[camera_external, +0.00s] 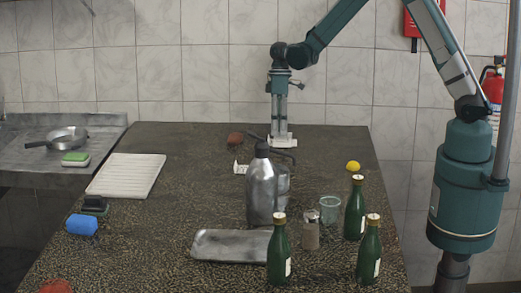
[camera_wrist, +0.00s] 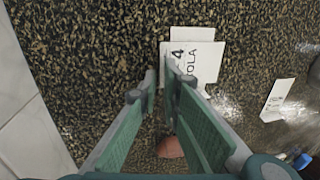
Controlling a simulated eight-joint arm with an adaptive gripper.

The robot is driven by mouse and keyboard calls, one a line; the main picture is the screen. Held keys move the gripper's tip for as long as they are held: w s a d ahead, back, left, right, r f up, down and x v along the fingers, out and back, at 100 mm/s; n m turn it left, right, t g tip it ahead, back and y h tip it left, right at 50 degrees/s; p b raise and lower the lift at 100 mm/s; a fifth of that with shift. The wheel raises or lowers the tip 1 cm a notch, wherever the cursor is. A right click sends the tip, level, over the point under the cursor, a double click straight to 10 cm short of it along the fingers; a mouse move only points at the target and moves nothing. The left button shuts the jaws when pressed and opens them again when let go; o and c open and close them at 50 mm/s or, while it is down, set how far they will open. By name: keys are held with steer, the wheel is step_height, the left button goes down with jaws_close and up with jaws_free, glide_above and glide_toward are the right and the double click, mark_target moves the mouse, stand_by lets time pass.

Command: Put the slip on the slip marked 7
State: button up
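My gripper (camera_wrist: 161,74) points down at the dark speckled counter. In the wrist view its two green fingers are apart, with bare counter showing between them. A white slip (camera_wrist: 205,62) with a 4 and letters like "OLA" lies by the right fingertip, its left edge near the gap. Another white slip (camera_wrist: 192,33) shows partly behind it. A third pale slip (camera_wrist: 277,98) lies farther right, its print too small to read. No 7 is legible. In the external view my gripper (camera_external: 281,133) is low over white slips at the counter's back edge; another white slip (camera_external: 240,168) is nearer the camera.
A brown lump (camera_external: 235,138) lies left of my gripper. A metal bottle (camera_external: 262,190) stands in front, with green bottles (camera_external: 355,208), a glass (camera_external: 330,209) and a metal tray (camera_external: 230,245) nearer the camera. A yellow ball (camera_external: 353,166) is right.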

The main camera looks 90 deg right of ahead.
steer(key=shift+o, duration=1)
steer(key=shift+r, duration=0.25)
steer(key=v, duration=1.2)
steer(key=shift+a, duration=0.1)
